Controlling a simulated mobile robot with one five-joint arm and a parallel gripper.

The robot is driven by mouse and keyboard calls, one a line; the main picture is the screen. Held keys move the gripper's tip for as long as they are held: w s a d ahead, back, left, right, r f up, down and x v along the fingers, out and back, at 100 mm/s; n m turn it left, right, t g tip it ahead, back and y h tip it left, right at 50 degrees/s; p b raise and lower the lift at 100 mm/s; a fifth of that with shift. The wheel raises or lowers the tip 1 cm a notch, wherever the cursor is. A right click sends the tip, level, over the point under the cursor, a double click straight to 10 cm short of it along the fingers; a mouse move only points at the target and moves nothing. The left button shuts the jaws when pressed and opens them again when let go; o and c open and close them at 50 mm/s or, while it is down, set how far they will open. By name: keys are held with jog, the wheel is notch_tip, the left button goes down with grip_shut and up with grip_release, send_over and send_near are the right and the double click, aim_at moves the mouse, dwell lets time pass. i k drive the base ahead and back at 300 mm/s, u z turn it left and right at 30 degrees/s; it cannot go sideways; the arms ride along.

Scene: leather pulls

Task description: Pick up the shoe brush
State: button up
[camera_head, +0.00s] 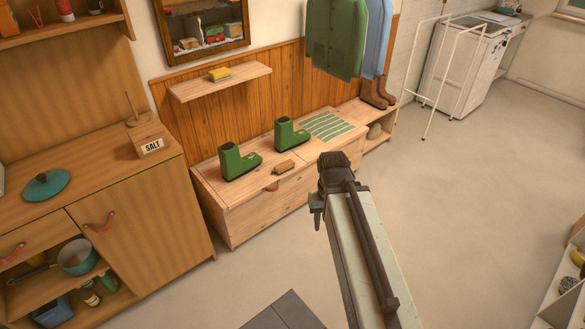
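A small brown brush (284,167), which looks like the shoe brush, lies on the front part of the wooden bench top, between and in front of two green boots. My gripper (317,211) is at the far end of my arm, to the right of the brush and in front of the bench in the picture. It appears apart from the brush. Its fingers are small, dark and partly hidden by the arm, so their opening does not show. Nothing is seen held in it.
Green boots (239,161) (290,134) stand on the bench (240,198), with a striped mat (327,125) at right. A yellowish block (220,74) sits on the wall shelf (190,90). A cabinet (150,230) stands left.

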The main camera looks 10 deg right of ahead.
aim_at(286, 166)
jog(key=z, duration=1.05)
jog(key=i, duration=2.6)
jog(key=u, duration=3.85)
jog(key=i, duration=1.05)
